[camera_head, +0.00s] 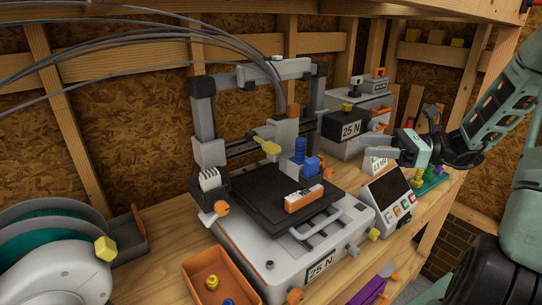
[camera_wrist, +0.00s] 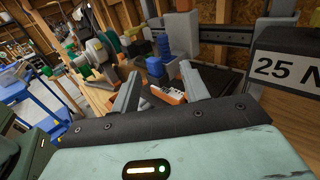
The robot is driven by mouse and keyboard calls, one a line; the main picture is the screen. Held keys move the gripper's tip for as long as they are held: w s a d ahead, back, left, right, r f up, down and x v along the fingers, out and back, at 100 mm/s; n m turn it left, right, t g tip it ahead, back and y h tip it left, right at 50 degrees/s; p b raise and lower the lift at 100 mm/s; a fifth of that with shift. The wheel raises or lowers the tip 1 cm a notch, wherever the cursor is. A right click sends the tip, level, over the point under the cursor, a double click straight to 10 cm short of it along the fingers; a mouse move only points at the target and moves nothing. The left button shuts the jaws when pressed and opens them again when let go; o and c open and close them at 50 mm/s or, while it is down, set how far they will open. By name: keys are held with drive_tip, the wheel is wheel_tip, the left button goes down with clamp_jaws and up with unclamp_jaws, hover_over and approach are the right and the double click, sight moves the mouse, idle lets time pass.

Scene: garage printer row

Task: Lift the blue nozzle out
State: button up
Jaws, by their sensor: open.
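In the wrist view, blue parts (camera_wrist: 163,46) show beyond and between my fingertips. Another small blue piece (camera_head: 228,301) lies in the orange tray, cut by the bottom edge; I cannot tell which one is the nozzle meant. My gripper (camera_head: 383,146) is open and empty, right of the printer and apart from the blue parts. Its two fingers (camera_wrist: 161,72) are spread in the wrist view.
The printer (camera_head: 270,262) fills the middle of the bench. An orange-and-white piece (camera_head: 304,199) lies on its bed. A yellow-tipped print head (camera_head: 268,146) is left of the blue parts.

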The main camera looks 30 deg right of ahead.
drive_tip(key=p, duration=0.3)
approach(301, 139)
drive_tip(key=x, duration=0.4)
drive_tip(key=shift+f+p+x, duration=0.2)
drive_tip(key=shift+p+x, duration=0.25)
drive_tip(key=shift+x, duration=1.05)
drive_tip(key=shift+f+p+x, duration=0.25)
drive_tip(key=shift+p+x, duration=0.2)
drive_tip(key=shift+x, duration=1.05)
clamp_jaws()
